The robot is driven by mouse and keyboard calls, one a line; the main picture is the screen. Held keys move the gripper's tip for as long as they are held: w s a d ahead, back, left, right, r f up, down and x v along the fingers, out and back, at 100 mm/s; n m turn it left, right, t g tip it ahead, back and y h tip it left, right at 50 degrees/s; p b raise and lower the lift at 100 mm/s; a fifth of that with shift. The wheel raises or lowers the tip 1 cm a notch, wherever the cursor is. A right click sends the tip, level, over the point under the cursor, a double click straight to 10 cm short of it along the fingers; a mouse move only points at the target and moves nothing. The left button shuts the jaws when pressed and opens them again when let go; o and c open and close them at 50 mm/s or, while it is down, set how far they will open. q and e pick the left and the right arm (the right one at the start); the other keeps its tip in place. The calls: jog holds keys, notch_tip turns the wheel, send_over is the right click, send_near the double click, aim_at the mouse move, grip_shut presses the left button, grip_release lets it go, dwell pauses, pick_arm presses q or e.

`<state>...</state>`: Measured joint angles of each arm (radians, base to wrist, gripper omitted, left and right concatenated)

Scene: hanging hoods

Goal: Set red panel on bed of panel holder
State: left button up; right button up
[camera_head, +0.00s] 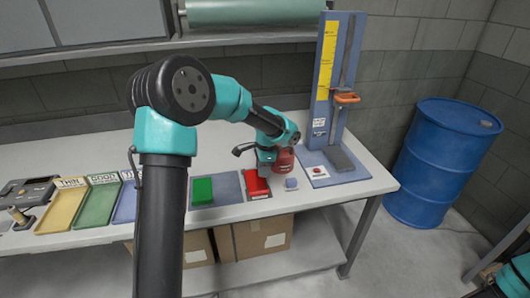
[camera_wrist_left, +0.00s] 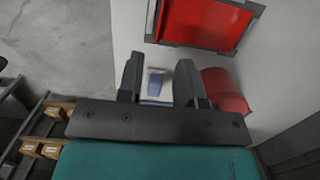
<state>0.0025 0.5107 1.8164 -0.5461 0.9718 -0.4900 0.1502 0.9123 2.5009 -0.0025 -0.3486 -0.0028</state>
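A red panel (camera_head: 257,185) lies in a dark-edged holder near the table's front edge. In the left wrist view the red panel (camera_wrist_left: 200,22) sits inside the holder's dark grey frame (camera_wrist_left: 257,8); the view's top edge cuts both. My left gripper (camera_head: 265,170) is just above and behind the panel in the head view. My right gripper is out of view.
A red rounded object (camera_head: 284,160) stands beside my left gripper. A blue-grey upright stand (camera_head: 327,90) with an orange slider (camera_head: 347,98) is to the right. A green panel (camera_head: 202,190) and several coloured trays (camera_head: 95,207) lie left. A blue barrel (camera_head: 440,160) stands beyond the table.

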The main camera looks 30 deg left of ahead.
pick_arm(q)
notch_tip(320, 180, up, 7)
jog(key=shift+w+d, duration=0.25)
jog(key=shift+d, duration=0.1)
jog(key=shift+o, duration=0.2)
jog(key=shift+f, duration=0.1)
dwell(0.7)
